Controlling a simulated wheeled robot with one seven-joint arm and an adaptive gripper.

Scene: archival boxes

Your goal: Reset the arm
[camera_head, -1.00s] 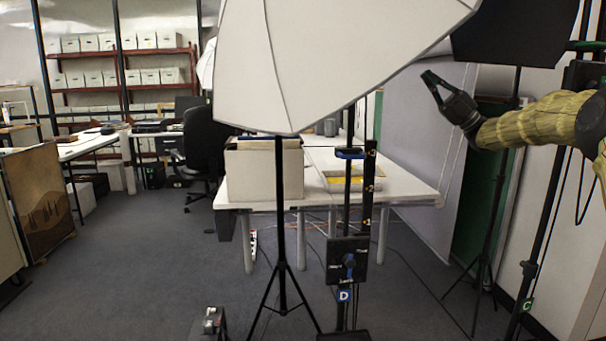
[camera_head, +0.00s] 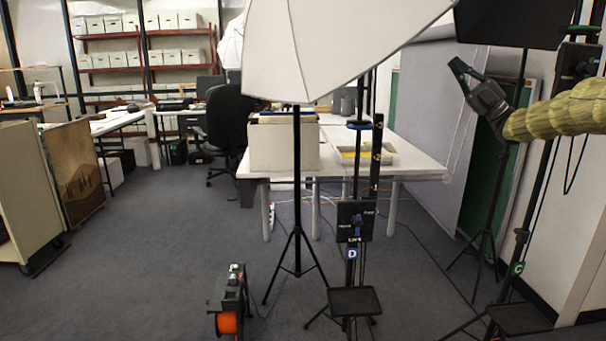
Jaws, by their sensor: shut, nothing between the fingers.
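My gripper (camera_head: 461,70) shows at the upper right of the head view, at the end of my yellow-sleeved arm (camera_head: 560,112). The arm reaches in from the right edge, and the gripper points up and to the left. Its dark fingers are shut with nothing between them. It is in the air, with the right wall panel and a dark light stand behind it in the picture.
A white umbrella (camera_head: 335,45) on a black tripod (camera_head: 297,215) stands ahead. Behind it is a white table (camera_head: 415,165) with an archival box (camera_head: 283,147). A black-and-orange reel (camera_head: 229,305) is on the floor. Boxed shelves (camera_head: 150,68) line the back.

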